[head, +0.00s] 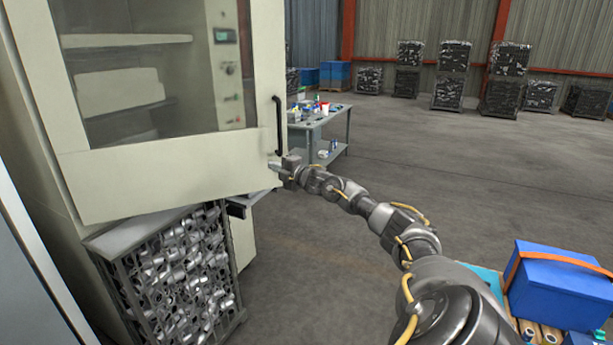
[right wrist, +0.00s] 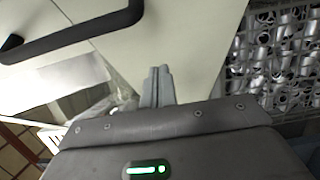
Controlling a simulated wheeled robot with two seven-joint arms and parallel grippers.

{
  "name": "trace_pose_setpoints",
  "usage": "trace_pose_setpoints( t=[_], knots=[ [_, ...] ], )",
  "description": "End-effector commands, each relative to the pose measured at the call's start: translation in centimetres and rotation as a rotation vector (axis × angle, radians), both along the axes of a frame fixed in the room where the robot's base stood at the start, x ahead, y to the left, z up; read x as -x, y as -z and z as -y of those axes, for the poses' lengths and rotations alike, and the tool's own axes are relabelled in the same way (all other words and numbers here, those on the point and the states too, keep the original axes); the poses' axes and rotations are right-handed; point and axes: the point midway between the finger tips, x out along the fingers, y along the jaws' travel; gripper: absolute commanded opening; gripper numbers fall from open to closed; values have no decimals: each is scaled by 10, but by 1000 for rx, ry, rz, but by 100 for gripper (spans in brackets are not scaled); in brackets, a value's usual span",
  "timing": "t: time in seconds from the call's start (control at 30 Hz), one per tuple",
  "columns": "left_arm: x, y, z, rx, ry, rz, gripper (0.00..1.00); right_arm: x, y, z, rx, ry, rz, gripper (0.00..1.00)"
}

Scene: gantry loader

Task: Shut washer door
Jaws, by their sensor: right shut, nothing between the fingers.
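The washer door (head: 180,165) is a large cream panel with a window, at the upper left of the head view. Its lower edge stands out in front of the machine body, so it looks ajar. Its black bar handle (head: 278,125) is upright near the door's right edge. The handle also shows at the upper left of the right wrist view (right wrist: 85,37). My right gripper (head: 274,166) is shut and empty at the door's lower right corner, just below the handle. In the right wrist view its closed fingers (right wrist: 158,82) point at the cream panel; contact is unclear. My left gripper is out of view.
A wire basket of metal parts (head: 180,270) stands below the door. A grey bench (head: 318,122) with small items is behind the door's right edge. A blue box with an orange strap (head: 555,285) is at the lower right. The floor in the middle is clear.

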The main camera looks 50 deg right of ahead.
Motion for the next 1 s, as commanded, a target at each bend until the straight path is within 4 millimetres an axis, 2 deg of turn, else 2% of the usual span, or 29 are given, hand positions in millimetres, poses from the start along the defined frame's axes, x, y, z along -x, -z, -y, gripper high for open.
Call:
trace_pose_setpoints(
  t=[0.03,0.1,0.3,0.5,0.7,1.0],
  knots=[
    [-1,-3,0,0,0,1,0,2,1,-11,0,-12,-3,0],
    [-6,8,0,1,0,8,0,15,6,-5,4,-11,-4,0],
    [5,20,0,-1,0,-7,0,55,4,10,5,-3,-6,0],
    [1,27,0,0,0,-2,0,80,2,18,4,0,-5,0],
    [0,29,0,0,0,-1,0,92,2,22,0,2,-3,0],
    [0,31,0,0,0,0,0,98,-1,21,-1,-3,0,0]
  ],
)
